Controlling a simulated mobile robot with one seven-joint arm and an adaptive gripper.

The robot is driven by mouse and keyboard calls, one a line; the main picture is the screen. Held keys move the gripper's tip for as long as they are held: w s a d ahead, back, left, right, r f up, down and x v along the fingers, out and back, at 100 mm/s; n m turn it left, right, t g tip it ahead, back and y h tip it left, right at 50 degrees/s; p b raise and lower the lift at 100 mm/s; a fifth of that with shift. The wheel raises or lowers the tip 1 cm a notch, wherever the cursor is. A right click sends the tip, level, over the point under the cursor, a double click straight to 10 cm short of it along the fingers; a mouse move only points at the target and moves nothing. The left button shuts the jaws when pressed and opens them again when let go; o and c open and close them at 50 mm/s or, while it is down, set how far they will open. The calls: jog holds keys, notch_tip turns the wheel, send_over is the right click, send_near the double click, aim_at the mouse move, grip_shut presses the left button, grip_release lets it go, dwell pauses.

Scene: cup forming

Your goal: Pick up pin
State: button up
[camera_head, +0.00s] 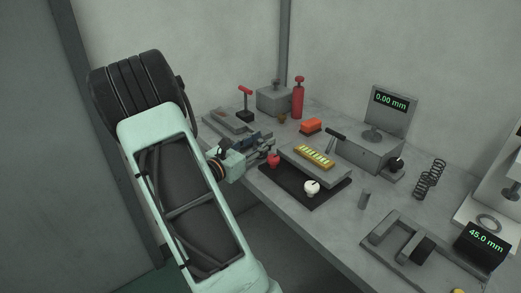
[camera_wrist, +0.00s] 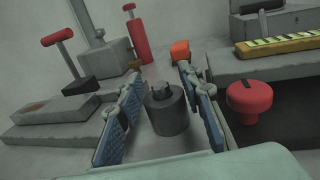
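A short dark grey cylinder (camera_wrist: 168,114) with a small narrow stub on top stands upright between my fingers in the wrist view. It looks like the pin, though I cannot be sure. My gripper (camera_wrist: 160,78) is open, its blue pads on either side of the cylinder. A gap shows on the left; the right pad is close, and I cannot tell if it touches. In the head view my gripper (camera_head: 266,146) is low over the bench's left part, and the cylinder is not clearly visible. Another small grey cylinder (camera_head: 364,199) stands on the bench at right.
A red-handled tool (camera_head: 245,100), red bottle (camera_head: 298,97) and orange block (camera_head: 311,126) stand behind.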

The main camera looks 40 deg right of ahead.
grip_shut()
jog(key=shift+r, duration=0.15)
dwell(0.4)
